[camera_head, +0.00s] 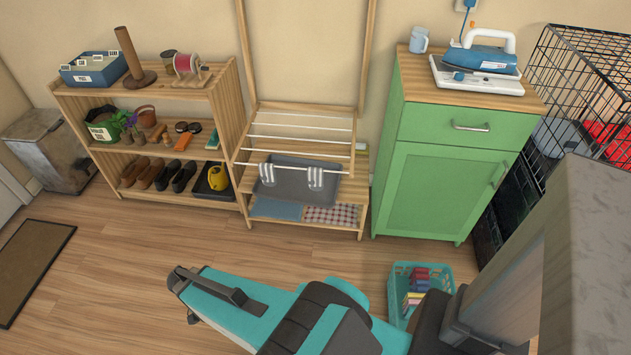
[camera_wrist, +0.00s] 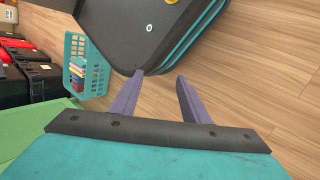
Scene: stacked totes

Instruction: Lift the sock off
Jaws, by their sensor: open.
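Two grey-and-white striped socks hang over the front bar of the white-barred drying rack (camera_head: 300,140). The left sock (camera_head: 266,173) and the right sock (camera_head: 316,177) hang apart, in front of a grey tub (camera_head: 290,186). My gripper (camera_head: 184,296) is in the lower part of the head view, over the floor and well nearer than the rack. In the wrist view its two fingers (camera_wrist: 162,88) stand apart with nothing between them. The socks and rack do not show in the wrist view.
A turquoise basket (camera_head: 420,284) of coloured items stands on the floor near my arm; it also shows in the wrist view (camera_wrist: 86,65). A green cabinet (camera_head: 450,180) stands right of the rack, a shoe shelf (camera_head: 230,95) left. Floor before the rack is clear.

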